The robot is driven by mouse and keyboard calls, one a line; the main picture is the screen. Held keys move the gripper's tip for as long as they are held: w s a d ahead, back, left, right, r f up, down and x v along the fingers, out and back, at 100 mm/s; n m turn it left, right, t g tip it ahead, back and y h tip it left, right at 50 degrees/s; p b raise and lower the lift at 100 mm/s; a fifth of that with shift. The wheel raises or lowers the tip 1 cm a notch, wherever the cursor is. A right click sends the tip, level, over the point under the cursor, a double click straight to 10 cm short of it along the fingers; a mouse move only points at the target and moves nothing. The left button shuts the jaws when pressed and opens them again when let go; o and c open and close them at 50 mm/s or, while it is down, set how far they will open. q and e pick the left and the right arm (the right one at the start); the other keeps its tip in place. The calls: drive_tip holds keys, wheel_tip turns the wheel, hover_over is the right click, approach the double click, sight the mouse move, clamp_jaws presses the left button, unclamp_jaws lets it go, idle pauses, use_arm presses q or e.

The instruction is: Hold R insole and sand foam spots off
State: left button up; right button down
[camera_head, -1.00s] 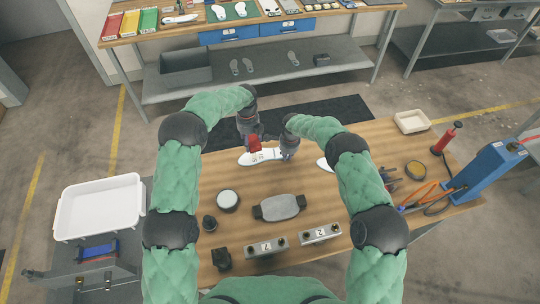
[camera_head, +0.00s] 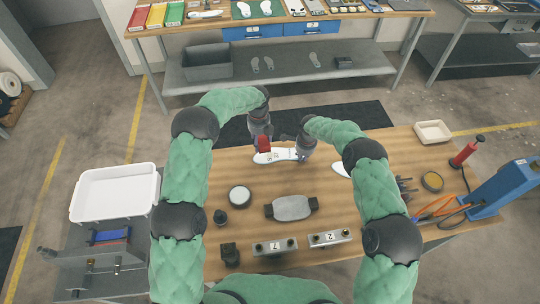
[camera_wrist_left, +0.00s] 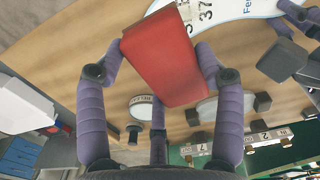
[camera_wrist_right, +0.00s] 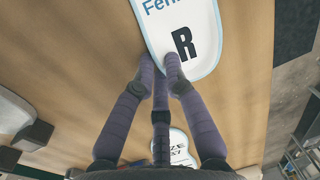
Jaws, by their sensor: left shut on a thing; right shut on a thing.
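The white R insole (camera_head: 282,156) lies on the wooden workbench, with a large "R" at one end in the right wrist view (camera_wrist_right: 195,35). My right gripper (camera_head: 303,150) is shut on the insole's edge at that R end. My left gripper (camera_head: 261,136) is shut on a red block (camera_head: 264,148), held over the insole's left end by the size label. The left wrist view shows the red block (camera_wrist_left: 165,55) overlapping that label; I cannot tell whether it touches. No foam spots can be made out, and the block hides part of the insole.
A second white insole (camera_head: 339,169) is partly hidden by my right arm. A round tin (camera_head: 239,196), a grey pad (camera_head: 292,208) and numbered metal blocks (camera_head: 274,247) stand nearer. A blue machine (camera_head: 503,190) stands right. A white bin (camera_head: 115,192) is left.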

sight(261, 157)
use_arm(q)
drive_tip(key=shift+f, duration=3.85)
drive_tip(key=shift+f, duration=0.6)
